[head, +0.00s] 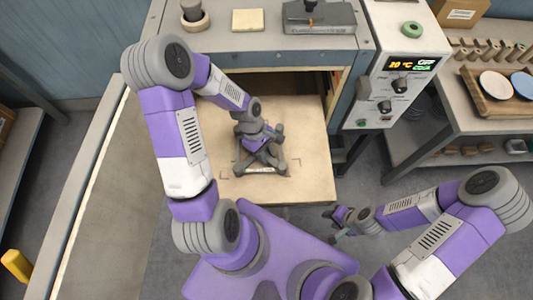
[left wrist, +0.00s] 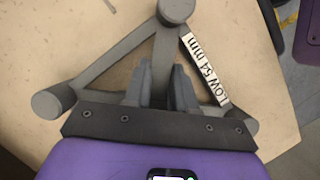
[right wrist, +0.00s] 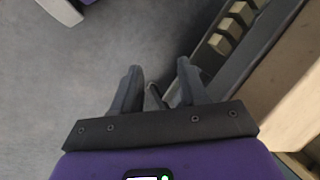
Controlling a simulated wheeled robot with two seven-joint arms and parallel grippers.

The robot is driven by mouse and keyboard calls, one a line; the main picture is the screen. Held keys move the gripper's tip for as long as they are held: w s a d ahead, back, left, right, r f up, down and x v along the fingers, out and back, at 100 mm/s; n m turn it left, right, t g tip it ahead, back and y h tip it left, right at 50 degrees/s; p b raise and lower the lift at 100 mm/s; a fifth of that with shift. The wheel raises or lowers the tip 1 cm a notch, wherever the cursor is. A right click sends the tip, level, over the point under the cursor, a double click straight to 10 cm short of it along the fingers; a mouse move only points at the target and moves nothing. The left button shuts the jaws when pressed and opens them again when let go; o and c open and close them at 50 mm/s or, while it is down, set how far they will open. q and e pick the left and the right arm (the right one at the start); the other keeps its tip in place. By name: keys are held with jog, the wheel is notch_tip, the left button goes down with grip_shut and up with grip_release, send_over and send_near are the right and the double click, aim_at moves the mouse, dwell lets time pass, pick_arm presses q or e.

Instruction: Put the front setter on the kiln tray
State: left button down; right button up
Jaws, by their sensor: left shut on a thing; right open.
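The setter is a grey triangular frame with round posts at its corners and a label reading "LOW 54 mm"; it fills the left wrist view (left wrist: 110,62) and shows under my left arm in the head view (head: 259,170). My left gripper (left wrist: 164,75) is shut on a middle part of it, which the fingers mostly hide. The setter is over the beige kiln tray (head: 310,130), near its front middle; I cannot tell whether it touches the tray. My right gripper (head: 337,226) is open and empty, off the tray's front right corner; its spread fingers show in the right wrist view (right wrist: 157,88).
The kiln opening is behind the tray, with a control panel (head: 388,80) at its right. A side bench (head: 450,110) with plates on a wooden tray (head: 502,100) stands at the right. Thin corner marks show on the tray. Its right part is bare.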

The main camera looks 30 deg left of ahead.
pick_arm(q)
jog(key=c, duration=0.9)
grip_release()
jog(key=shift+f, duration=0.1)
jog(key=shift+r, duration=0.25)
jog(key=p+v, duration=0.2)
jog(key=v, duration=1)
jog(key=shift+a+f+p, duration=0.1)
jog(key=shift+p, duration=0.25)
